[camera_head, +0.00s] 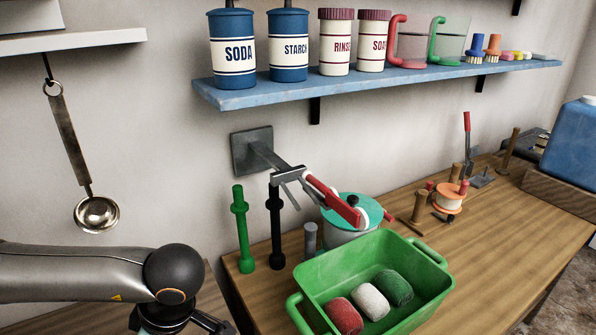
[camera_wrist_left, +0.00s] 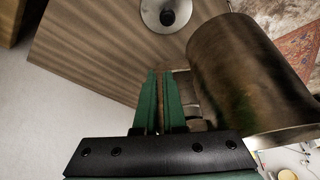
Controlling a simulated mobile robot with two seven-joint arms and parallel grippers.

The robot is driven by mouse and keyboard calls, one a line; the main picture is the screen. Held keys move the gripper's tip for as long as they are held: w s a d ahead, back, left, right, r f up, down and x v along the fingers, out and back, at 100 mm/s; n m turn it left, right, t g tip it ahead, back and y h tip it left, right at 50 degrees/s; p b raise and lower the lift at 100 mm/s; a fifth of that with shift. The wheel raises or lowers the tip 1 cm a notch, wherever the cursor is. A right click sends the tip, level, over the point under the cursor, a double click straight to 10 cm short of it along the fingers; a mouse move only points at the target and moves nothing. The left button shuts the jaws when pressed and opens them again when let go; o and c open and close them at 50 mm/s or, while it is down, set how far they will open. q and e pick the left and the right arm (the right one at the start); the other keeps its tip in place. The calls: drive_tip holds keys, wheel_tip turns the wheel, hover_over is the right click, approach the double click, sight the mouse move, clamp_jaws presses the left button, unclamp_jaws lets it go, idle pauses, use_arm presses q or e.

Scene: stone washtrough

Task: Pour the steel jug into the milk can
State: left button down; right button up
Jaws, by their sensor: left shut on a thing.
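The steel jug (camera_wrist_left: 250,80), a large brownish metal cylinder, fills the right of the left wrist view. My left gripper (camera_wrist_left: 161,75) has its green fingers close together beside the jug, shut on what appears to be its handle; the grip itself is partly hidden. A round silver thing with a dark centre (camera_wrist_left: 168,14) stands on the wood at the top of that view; it may be the milk can's mouth. It is apart from the jug. In the head view my left arm enters at lower left, and neither jug nor can is clearly seen. My right gripper is not in view.
A green basin (camera_head: 430,295) with several rolls and a tub with a teal lid (camera_head: 352,207) stand on the wooden counter (camera_head: 540,215). Green (camera_head: 241,230) and black (camera_head: 275,225) posts stand nearby. A ladle (camera_head: 97,213) hangs at left. A blue shelf (camera_head: 240,98) holds canisters above.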

use_arm(q)
drive_tip(key=m, duration=0.1)
drive_tip(key=m+t, duration=0.1)
drive_tip(key=m, duration=0.2)
drive_tip(key=shift+w+d+r+m+t+h, duration=0.2)
drive_tip(key=shift+d+m+t+h, duration=0.1)
drive_tip(key=shift+m+t, duration=0.1)
drive_tip(key=m+t+h, duration=0.1)
drive_tip(key=m, duration=0.3)
drive_tip(key=w+d+r+m+h+p, duration=0.1)
drive_tip(key=m, duration=0.3)
drive_tip(key=d+m+t+h, duration=0.1)
drive_tip(key=m+h, duration=0.1)
drive_tip(key=m, duration=0.2)
drive_tip(key=shift+w+d+r+m+t, duration=0.1)
drive_tip(key=shift+w+r+m+t, duration=0.2)
drive_tip(key=shift+r, duration=0.1)
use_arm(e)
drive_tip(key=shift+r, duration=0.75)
